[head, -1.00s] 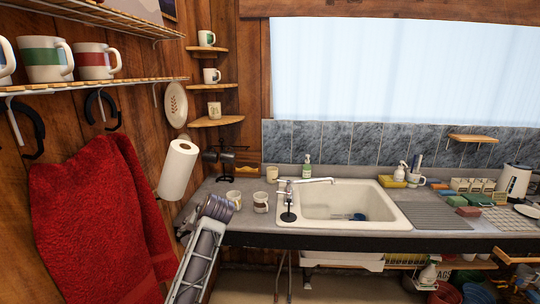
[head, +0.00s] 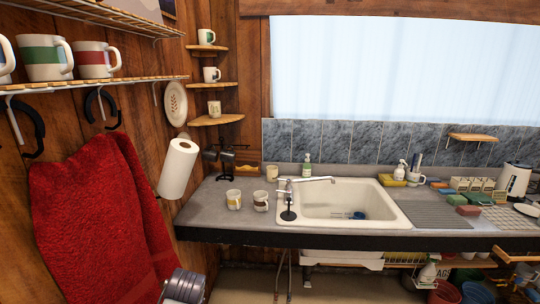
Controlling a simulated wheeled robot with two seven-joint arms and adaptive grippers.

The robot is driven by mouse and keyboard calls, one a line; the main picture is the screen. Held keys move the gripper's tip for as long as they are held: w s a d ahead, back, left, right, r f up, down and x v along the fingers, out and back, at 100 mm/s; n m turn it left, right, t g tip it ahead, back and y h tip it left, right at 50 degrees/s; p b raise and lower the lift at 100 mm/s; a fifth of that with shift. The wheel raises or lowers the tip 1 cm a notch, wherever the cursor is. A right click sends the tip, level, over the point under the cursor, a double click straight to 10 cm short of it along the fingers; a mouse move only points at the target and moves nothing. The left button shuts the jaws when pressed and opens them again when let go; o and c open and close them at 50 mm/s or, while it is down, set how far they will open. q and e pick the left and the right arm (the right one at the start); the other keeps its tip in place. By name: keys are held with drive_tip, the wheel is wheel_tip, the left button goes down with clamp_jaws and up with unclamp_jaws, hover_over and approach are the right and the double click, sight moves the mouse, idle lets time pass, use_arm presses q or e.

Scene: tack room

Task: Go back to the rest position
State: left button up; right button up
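Part of my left arm shows at the bottom edge of the head view, below the counter's front edge and just right of the red towel. Its gripper is out of the picture. My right gripper is not in view either. Two mugs stand upright and apart on the counter left of the sink: the left mug (head: 233,199) and the right mug (head: 261,201). My arm is apart from both mugs.
The counter (head: 215,218) has a white sink (head: 402,217) set into it. A red towel (head: 90,205) and a paper roll (head: 178,169) hang at left. Mugs stand on shelves above. A kettle (head: 514,181) and several small boxes stand at right.

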use_arm(q)
drive_tip(key=s+d+f+g+h, duration=0.1)
drive_tip(key=s+f+h, duration=0.1)
drive_tip(key=s, duration=0.8)
drive_tip(key=s+d+f+h, duration=0.2)
drive_tip(key=s, duration=0.8)
wheel_tip(320, 180, down, 35)
drive_tip(key=s+g+b, duration=0.2)
drive_tip(key=s, duration=0.1)
drive_tip(key=s+a+f, duration=0.2)
drive_tip(key=s+f, duration=0.8)
drive_tip(key=s, duration=0.1)
drive_tip(key=s+a+f+b, duration=0.1)
drive_tip(key=s+a+f, duration=0.1)
drive_tip(key=s+f, duration=0.9)
drive_tip(key=shift+m+g+y+b, duration=0.3)
drive_tip(key=shift+g, duration=0.1)
drive_tip(key=shift+s+a+f, duration=0.1)
drive_tip(key=shift+s+a, duration=0.05)
